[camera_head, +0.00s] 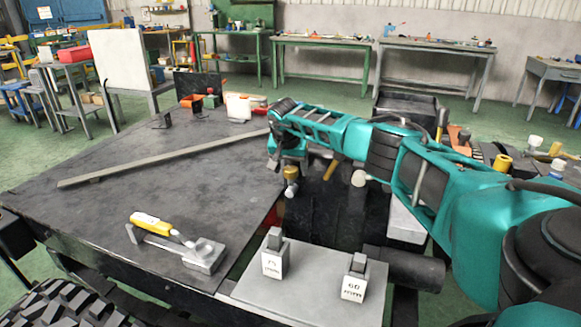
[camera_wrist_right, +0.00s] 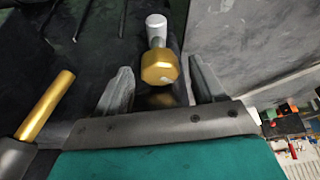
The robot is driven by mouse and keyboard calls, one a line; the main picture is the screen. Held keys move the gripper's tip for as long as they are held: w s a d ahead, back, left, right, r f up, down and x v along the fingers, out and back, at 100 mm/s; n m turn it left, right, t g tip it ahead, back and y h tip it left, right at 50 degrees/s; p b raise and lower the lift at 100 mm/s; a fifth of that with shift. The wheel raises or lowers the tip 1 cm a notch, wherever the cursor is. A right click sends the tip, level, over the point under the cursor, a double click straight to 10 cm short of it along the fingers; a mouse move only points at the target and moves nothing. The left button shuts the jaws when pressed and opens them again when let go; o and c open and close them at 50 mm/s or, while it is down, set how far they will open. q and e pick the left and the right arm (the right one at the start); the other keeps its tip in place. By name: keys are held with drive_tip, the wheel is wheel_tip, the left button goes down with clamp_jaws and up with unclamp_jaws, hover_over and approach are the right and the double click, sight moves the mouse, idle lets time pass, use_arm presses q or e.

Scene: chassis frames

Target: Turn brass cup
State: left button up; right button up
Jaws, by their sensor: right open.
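The brass cup (camera_wrist_right: 158,68) shows in the right wrist view as a gold, faceted cap on a silver stem with a round end. In the head view it is a small gold piece (camera_head: 291,173) right below my right gripper (camera_head: 290,158), beside the dark plate's right edge. In the wrist view the two grey fingers of my right gripper (camera_wrist_right: 160,78) stand apart on either side of the cup, with a visible gap on each side. I cannot tell how deep the cup sits between them. My left gripper is not in view.
A gold rod (camera_wrist_right: 46,106) stands left of the fingers in the wrist view. A long grey bar (camera_head: 165,158) and a yellow-handled tool (camera_head: 152,222) lie on the dark plate (camera_head: 110,195). Two labelled weights (camera_head: 275,262) (camera_head: 354,286) stand on a grey plate in front.

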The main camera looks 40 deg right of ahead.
drive_tip(key=shift+c, duration=0.4)
drive_tip(key=c, duration=1)
